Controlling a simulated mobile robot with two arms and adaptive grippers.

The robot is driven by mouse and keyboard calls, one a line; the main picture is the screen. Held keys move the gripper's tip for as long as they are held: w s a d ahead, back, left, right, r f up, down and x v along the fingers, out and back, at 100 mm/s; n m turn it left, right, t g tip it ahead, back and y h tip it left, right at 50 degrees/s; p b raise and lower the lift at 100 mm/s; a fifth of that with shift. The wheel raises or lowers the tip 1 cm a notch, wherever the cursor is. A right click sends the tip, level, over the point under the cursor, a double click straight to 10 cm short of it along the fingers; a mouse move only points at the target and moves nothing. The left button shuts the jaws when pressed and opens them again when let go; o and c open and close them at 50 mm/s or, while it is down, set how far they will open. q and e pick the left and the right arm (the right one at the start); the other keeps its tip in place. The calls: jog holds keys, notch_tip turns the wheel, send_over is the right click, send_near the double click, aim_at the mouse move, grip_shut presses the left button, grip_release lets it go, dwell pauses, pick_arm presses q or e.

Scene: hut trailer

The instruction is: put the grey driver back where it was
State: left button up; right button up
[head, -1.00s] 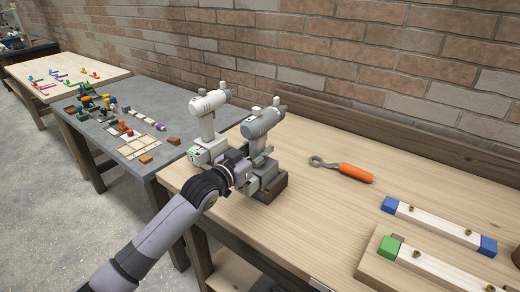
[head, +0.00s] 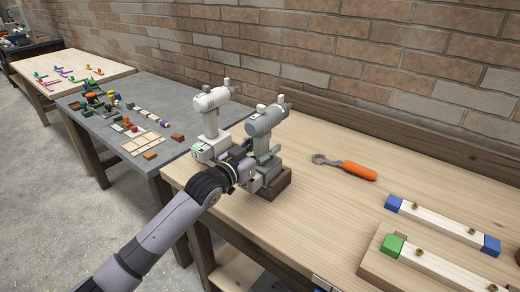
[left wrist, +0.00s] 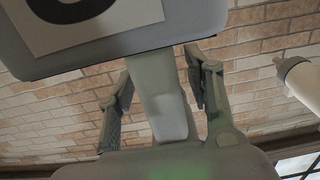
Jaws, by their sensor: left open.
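The grey driver (head: 265,122) stands upright at the left end of the wooden bench, its base on or over a dark wooden block (head: 278,184). My left gripper (head: 264,157) is at its handle, low down near the base. In the left wrist view the open fingers (left wrist: 160,72) stand on either side of the grey handle (left wrist: 163,95), with gaps visible. The driver's grey base (left wrist: 210,18) with a marked label fills the top of that view. The gripper partly hides the base in the head view. My right gripper is not seen.
A white driver (head: 210,108) stands close on the left, and part of it shows in the left wrist view (left wrist: 303,80). An orange-handled tool (head: 350,169) and blocks with blue and green ends lie to the right. The bench between is clear.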

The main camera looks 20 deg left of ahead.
pick_arm(q)
jog(key=shift+s+a, duration=0.1)
jog(key=shift+s, duration=0.15)
jog(key=b+v, duration=0.1)
jog(key=v, duration=1)
jog(key=shift+s+b, duration=0.25)
jog(key=shift+b, duration=0.05)
jog(key=shift+a, duration=0.1)
